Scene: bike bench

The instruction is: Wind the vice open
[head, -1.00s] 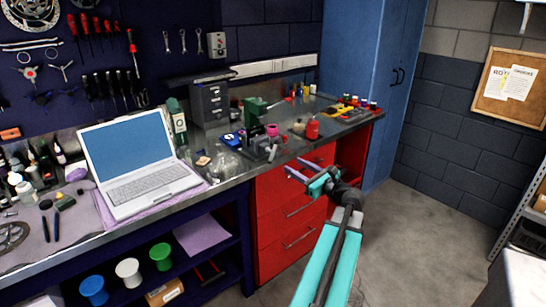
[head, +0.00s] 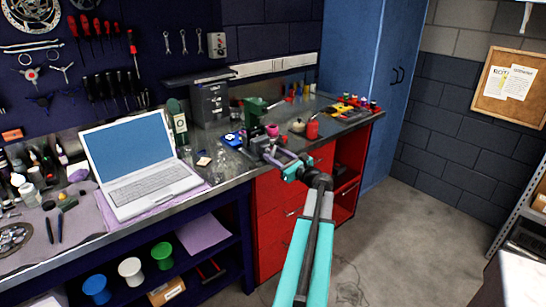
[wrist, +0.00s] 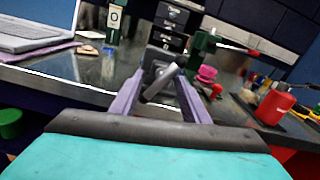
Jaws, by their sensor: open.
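The vice (wrist: 152,56), a dark grey metal block, sits at the bench's front edge and shows between my fingers in the wrist view. It is partly hidden by my gripper in the head view (head: 256,142). Its handle (wrist: 161,84), a short light-grey bar, slants up to the right in front of the vice. My gripper (head: 280,157) has two purple fingers, open, one on each side of the handle in the wrist view (wrist: 158,92). I cannot see either finger touching the handle.
A green tool (head: 255,110) and a pink item (head: 272,130) stand behind the vice. A red container (head: 312,130) stands to the right, and an open laptop (head: 150,185) to the left. Red drawers (head: 280,220) lie below the bench edge.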

